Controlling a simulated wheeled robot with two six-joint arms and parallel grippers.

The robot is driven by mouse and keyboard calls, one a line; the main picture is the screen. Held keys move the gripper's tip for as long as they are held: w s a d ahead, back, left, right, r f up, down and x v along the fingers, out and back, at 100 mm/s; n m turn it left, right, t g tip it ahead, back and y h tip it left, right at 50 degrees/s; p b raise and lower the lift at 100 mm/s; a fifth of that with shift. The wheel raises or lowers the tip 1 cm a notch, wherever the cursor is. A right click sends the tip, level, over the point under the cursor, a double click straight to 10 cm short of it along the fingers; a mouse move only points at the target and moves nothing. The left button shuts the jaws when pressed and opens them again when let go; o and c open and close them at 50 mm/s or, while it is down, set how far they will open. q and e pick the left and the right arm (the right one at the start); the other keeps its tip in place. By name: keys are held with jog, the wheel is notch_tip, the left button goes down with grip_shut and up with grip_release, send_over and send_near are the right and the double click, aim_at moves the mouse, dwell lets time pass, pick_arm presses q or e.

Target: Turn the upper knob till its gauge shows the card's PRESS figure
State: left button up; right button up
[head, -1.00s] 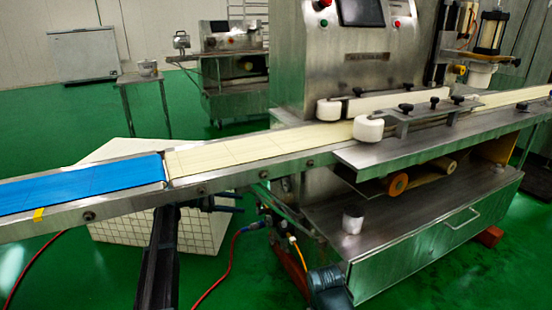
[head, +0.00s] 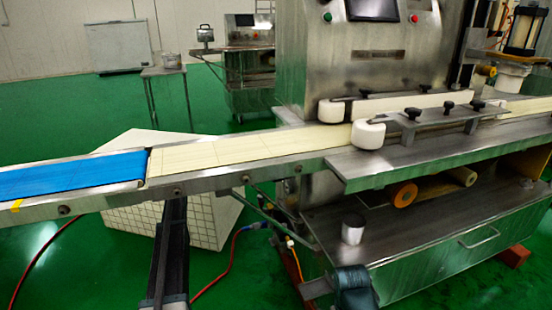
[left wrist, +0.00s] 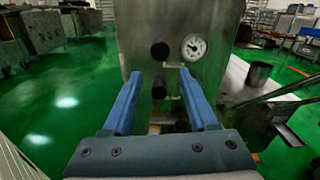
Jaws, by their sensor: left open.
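In the left wrist view, an upright steel panel (left wrist: 210,80) carries a black upper knob (left wrist: 159,51). A round white-faced gauge (left wrist: 194,47) sits just right of that knob; its needle and figures are too small to read. A lower black knob (left wrist: 159,88) is below. My left gripper (left wrist: 159,75) is open and empty, its two blue fingers pointing at the panel. The fingertips flank the column of knobs, below the upper knob; I cannot tell how far they are from the panel. I see no card.
In the head view, a long conveyor with a blue belt (head: 70,175) and a cream belt (head: 215,152) runs past the steel machine (head: 350,70). A grid-patterned white box (head: 215,215) stands beneath. A red hose (head: 225,265) lies on the open green floor.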

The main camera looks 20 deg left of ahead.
pick_arm(q)
jog(key=x, duration=1.2)
jog(key=shift+w+d, duration=0.15)
jog(key=shift+d, duration=0.05)
grip_shut()
